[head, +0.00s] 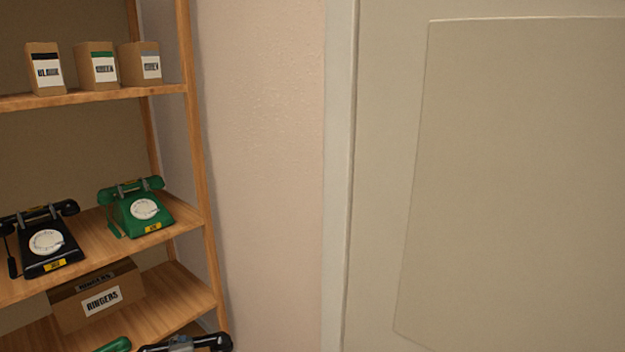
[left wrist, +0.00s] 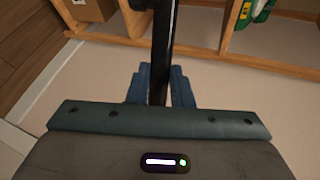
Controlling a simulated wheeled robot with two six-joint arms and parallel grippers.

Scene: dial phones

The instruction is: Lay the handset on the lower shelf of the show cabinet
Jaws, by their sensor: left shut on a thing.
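The show cabinet (head: 195,130) is an open wooden shelf unit at the left of the head view. Its lower shelf (head: 180,290) is partly cut off by the bottom edge. In the left wrist view my left gripper (left wrist: 160,88) is shut on a long black bar, the handset (left wrist: 160,50), whose far end reaches the top edge. Cabinet rails (left wrist: 215,55) lie beyond it. A black handset shape (head: 215,342) with a grey part at its middle shows at the bottom of the head view; I cannot tell surely that it is the held one. My right gripper is not in view.
A black phone (head: 45,243) and a green phone (head: 143,210) stand on the shelf above. A RINGERS box (head: 98,298) sits on the lower shelf, with a green piece (head: 115,345) in front. Small cartons (head: 97,66) line the upper shelf. Bare wall (head: 265,180) is at right.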

